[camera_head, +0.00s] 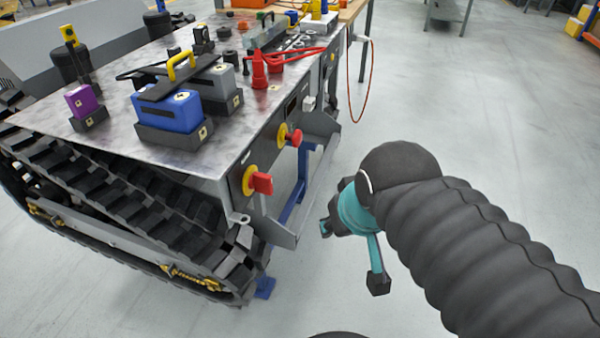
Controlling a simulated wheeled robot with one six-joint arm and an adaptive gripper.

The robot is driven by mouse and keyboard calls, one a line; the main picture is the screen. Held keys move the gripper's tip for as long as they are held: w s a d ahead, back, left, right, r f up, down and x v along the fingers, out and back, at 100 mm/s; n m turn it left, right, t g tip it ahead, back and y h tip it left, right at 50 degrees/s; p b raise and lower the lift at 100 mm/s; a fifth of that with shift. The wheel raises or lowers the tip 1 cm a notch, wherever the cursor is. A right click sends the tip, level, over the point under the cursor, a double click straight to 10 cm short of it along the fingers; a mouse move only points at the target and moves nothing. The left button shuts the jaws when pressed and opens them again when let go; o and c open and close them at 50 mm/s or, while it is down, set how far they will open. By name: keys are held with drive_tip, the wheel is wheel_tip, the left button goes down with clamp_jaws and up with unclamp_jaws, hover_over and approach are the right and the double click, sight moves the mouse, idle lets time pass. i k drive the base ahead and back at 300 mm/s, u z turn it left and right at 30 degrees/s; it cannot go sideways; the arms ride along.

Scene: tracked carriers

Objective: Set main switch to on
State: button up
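A red switch handle (262,184) on a yellow round plate sits on the grey front panel of the tracked carrier, near its lower corner. It looks like the main switch; its set position cannot be read at this size. A second red knob (295,138) on a yellow plate sits farther along the same panel and looks like an emergency stop. My gripper (352,257), with teal and black fingers, is open and empty. It hangs over the floor to the right of the handle, apart from the panel. Part of the gripper is hidden behind my own wrist.
The carrier's metal top (130,150) holds a blue battery (168,112), a purple block (82,100) and red cones (259,70). A black track (150,215) runs below. A grey bracket (290,215) juts out beneath the panel.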

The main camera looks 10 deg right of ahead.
sight(261, 182)
drive_tip(key=z, duration=0.45)
drive_tip(key=k, duration=1)
drive_tip(key=u, duration=0.55)
